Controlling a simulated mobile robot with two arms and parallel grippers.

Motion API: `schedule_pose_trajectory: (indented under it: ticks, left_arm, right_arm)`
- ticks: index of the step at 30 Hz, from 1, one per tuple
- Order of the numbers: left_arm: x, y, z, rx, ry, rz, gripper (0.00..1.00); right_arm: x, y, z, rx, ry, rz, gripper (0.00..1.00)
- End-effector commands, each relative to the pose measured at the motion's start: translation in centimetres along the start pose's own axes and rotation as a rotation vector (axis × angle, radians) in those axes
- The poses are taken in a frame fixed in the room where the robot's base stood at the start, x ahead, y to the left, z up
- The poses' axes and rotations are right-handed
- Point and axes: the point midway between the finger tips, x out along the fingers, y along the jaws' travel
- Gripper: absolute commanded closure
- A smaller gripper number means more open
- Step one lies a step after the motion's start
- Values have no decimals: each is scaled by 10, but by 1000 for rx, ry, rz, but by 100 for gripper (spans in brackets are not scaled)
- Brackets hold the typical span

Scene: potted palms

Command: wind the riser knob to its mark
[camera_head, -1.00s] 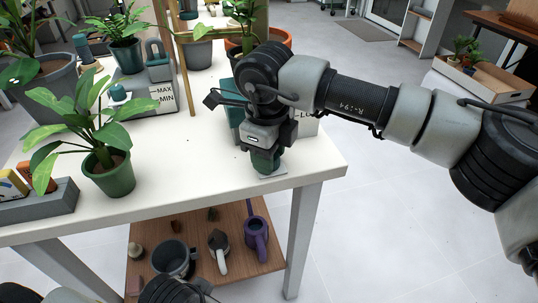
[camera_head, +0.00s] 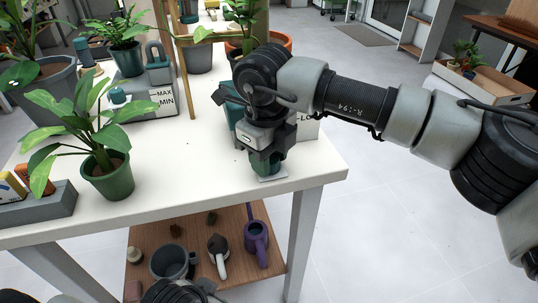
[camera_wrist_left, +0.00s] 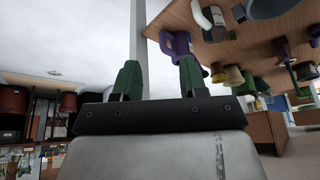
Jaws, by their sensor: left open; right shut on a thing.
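My right gripper (camera_head: 266,163) points down at the front right corner of the white table (camera_head: 215,165). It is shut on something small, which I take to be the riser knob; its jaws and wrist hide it. Behind the gripper stands a teal part (camera_head: 234,118) and a white label (camera_head: 307,127), both partly covered. The knob's mark cannot be made out. My left gripper (camera_wrist_left: 160,78) is open and empty in the left wrist view, its green fingers apart, below the tabletop.
A potted plant (camera_head: 107,174) stands left of the right gripper. A grey holder (camera_head: 152,103) labelled MAX and MIN stands behind it. A grey tray (camera_head: 38,205) is at the left edge. The lower shelf holds a purple watering can (camera_head: 256,238) and a grey pot (camera_head: 171,261).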

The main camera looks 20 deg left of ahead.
Motion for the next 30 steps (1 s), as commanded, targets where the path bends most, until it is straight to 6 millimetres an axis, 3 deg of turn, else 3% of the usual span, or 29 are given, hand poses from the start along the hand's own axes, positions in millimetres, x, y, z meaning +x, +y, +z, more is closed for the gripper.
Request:
schedule_pose_trajectory:
  ticks: [1,6,16,21,30]
  left_arm:
    - [0,0,0,0,0,0,57]
    - [0,0,0,0,1,0,57]
    - [-2,0,0,0,-7,1,57]
    - [-8,-2,18,-3,-118,-3,57]
    - [-18,-2,12,-3,-109,-4,57]
  right_arm:
    - [-1,-1,0,4,-4,-3,58]
    - [-1,-1,0,2,-3,-1,35]
    - [-7,0,0,1,-3,-1,35]
    - [-35,-1,1,0,-4,-2,35]
    - [-92,-1,0,2,-3,-1,35]
